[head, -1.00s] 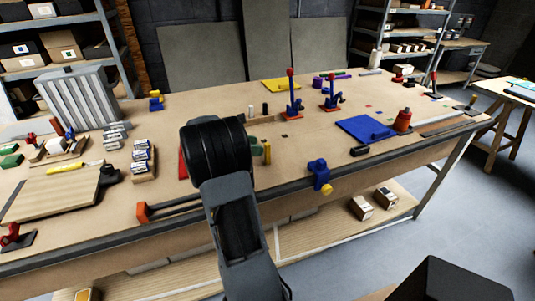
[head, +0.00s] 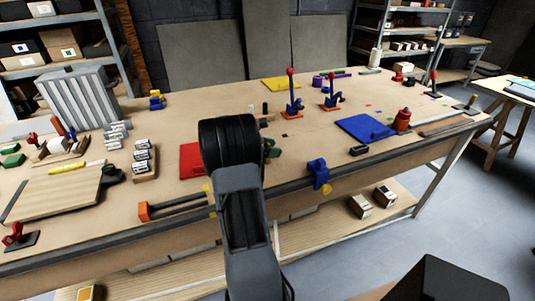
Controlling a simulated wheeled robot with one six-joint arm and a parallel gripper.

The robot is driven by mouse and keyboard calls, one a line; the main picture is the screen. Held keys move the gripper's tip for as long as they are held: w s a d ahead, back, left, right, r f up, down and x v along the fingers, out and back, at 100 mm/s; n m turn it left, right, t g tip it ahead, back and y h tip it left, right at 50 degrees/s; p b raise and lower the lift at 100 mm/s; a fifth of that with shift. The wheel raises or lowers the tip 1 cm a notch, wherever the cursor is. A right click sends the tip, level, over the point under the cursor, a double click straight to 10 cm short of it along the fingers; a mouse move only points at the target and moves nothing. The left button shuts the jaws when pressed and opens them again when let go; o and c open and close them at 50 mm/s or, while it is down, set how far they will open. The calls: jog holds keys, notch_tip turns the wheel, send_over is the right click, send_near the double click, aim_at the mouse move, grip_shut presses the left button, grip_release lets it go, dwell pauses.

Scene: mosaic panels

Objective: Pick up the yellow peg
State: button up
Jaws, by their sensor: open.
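My arm's dark wrist (head: 228,143) is over the near middle of the workbench. It hides my gripper's jaws, so I cannot see them or anything between them. At the wrist's right edge a small yellowish and green shape (head: 271,149) shows, partly covered. I cannot tell whether it is the yellow peg. A dark upright peg (head: 265,107) stands just beyond the wrist. No other clear yellow peg can be made out.
A red panel (head: 190,160) lies left of my wrist and a blue panel (head: 364,128) to the right. Two red-knobbed toggle clamps (head: 291,97) stand behind. A blue clamp (head: 318,172) grips the front edge. A wooden board (head: 60,190) lies at left.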

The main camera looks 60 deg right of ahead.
grip_shut()
dwell(0.3)
jog(key=shift+r, duration=0.1)
